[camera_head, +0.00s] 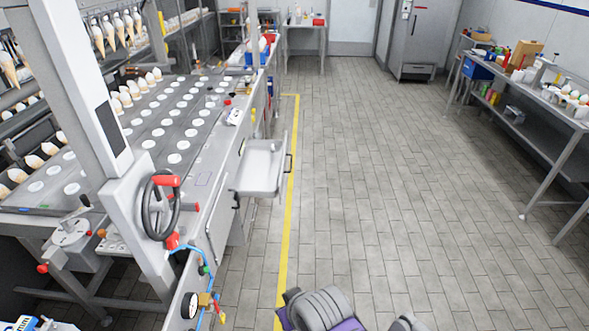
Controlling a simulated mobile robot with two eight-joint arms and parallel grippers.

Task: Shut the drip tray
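The drip tray (262,170) is a shallow light-grey metal tray. It sticks out to the right from the side of the long cone machine (150,125), over the floor near the yellow line. Neither gripper can be made out in the head view. Grey and purple parts at the bottom edge seem to be my own arm links, well short of the tray.
A handwheel with red grips (161,205), a gauge (189,305) and blue hose stand on the machine's near end. A yellow line (288,200) runs along the floor. The tiled floor (400,190) is clear up to the loaded bench (540,110) at right.

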